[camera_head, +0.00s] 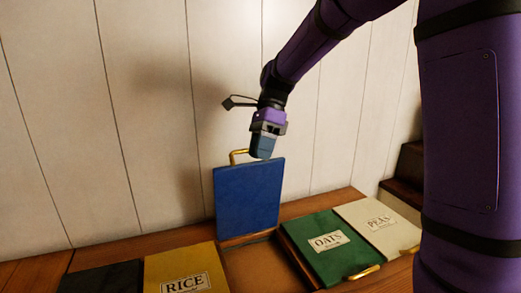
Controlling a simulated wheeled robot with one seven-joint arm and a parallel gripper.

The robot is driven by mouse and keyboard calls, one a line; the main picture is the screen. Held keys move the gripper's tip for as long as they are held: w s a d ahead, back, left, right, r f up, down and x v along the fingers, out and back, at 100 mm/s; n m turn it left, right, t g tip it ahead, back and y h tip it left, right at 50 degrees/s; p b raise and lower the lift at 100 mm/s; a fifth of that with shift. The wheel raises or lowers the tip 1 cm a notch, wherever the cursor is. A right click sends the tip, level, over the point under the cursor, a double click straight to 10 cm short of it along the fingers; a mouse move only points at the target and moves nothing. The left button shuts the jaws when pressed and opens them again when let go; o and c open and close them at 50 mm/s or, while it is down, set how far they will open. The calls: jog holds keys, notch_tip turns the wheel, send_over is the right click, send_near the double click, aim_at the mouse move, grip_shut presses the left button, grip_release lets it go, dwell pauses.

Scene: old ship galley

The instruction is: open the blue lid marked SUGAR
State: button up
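A blue lid (249,197) stands raised, close to upright, at the back of an open compartment (262,266). The face toward me is plain, with no SUGAR label showing. A brass handle (238,153) juts above its top edge. My gripper (261,155) points down at the lid's top edge, just right of the visible part of the handle. Its fingers overlap the lid's edge in the view. I cannot tell whether they touch the lid or handle, or whether they are open or shut.
A yellow RICE lid (186,262) lies closed left of the open compartment, with a dark lid (107,279) farther left. A green OATS lid (325,243) with a brass handle (364,272) and a pale PEAS lid (377,226) lie closed to the right. A plank wall (150,120) stands behind.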

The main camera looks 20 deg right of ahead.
jog(key=shift+d, duration=0.1)
jog(key=c, duration=0.4)
jog(key=w+d+r+n+t+h, duration=0.1)
jog(key=d+r+t, duration=0.1)
jog(key=d+r+n+t+h, duration=0.1)
jog(key=d+r+t, duration=0.1)
jog(key=d+t, duration=0.1)
jog(key=w+d+r+t+h, duration=0.1)
jog(key=d+r+t, duration=0.1)
jog(key=shift+w+d+n+t+h, duration=0.35)
jog(key=shift+n+t+h, duration=0.05)
grip_shut()
jog(key=shift+w+a+f, duration=0.25)
jog(key=shift+w+f, duration=1)
jog(key=shift+f, duration=0.35)
jog(key=shift+w+a+f, duration=0.2)
jog(key=shift+w+f, duration=1)
jog(key=shift+f, duration=0.35)
jog(key=shift+w+a+f, duration=0.25)
jog(key=shift+w+f, duration=1)
jog(key=shift+f, duration=0.35)
